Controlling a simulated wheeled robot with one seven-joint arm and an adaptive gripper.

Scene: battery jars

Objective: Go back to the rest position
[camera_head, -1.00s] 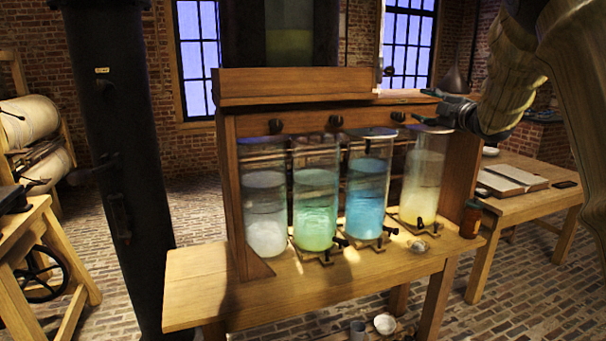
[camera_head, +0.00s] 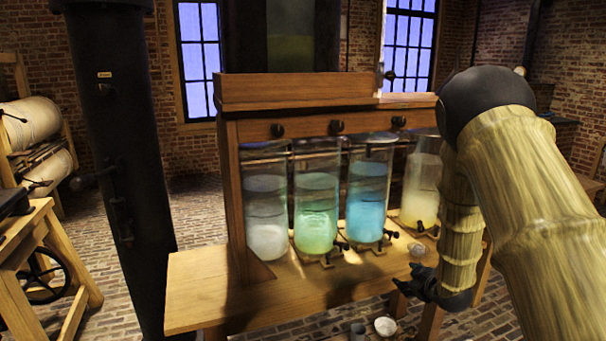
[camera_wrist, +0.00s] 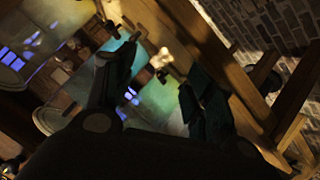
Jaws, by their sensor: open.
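My gripper (camera_head: 412,287) is low at the front right of the wooden bench (camera_head: 205,290), its dark fingers pointing left in the head view. It is open and I see nothing held. In the wrist view my gripper (camera_wrist: 155,85) shows two dark fingers spread apart, with blurred wood and glass beyond. Glass jars stand in the rack: a whitish jar (camera_head: 267,225), a green jar (camera_head: 316,215), a blue jar (camera_head: 367,200) and a yellowish jar (camera_head: 420,190). My arm covers the bench's right end and the right of the rack.
A dark column (camera_head: 120,150) stands left of the bench. A wooden frame with rolls (camera_head: 30,125) is at the far left. A white bowl (camera_head: 385,326) sits low in front of the bench. Brick floor (camera_head: 130,310) is open at the left.

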